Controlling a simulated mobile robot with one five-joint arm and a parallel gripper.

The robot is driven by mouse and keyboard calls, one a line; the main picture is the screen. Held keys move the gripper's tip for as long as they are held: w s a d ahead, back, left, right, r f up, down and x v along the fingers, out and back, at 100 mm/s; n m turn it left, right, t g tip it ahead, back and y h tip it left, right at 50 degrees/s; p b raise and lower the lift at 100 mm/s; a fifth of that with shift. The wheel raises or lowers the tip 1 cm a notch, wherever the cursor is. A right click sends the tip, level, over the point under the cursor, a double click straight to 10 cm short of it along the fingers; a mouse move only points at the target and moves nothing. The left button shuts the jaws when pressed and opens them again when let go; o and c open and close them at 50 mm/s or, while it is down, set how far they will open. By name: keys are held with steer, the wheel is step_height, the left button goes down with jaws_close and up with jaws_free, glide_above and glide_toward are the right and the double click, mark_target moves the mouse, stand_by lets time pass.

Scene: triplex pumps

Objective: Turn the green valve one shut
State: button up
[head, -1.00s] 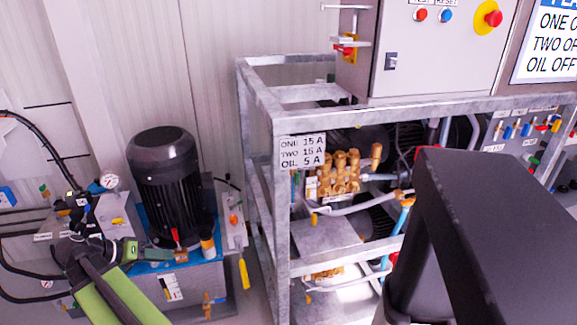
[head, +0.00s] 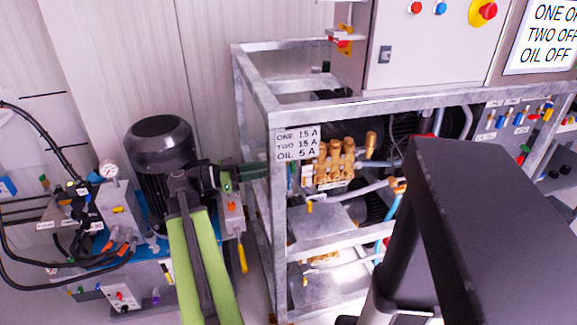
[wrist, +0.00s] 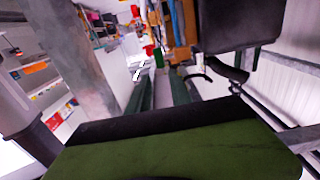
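A small green knob (head: 525,149) shows on the labelled panel at the far right of the head view; its label is too small to read, so I cannot tell whether it is valve one. In the wrist view a small green part (wrist: 158,60) sits beside a red one, beyond the fingertips; I cannot tell whether it is the same thing. My gripper (head: 250,175) points right, near the left side of the metal frame, far left of the panel knob. In the wrist view its two green fingers (wrist: 157,76) are apart, with nothing visibly held between them.
The galvanized frame (head: 277,215) with brass pumps (head: 335,163) stands just right of my gripper. A black motor (head: 162,160) and an oil unit with gauge and hoses are at left. A grey control box (head: 425,45) sits above the frame.

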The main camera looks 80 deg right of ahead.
mark_target(291, 164)
steer(key=x, duration=0.8)
steer(key=shift+c, duration=0.3)
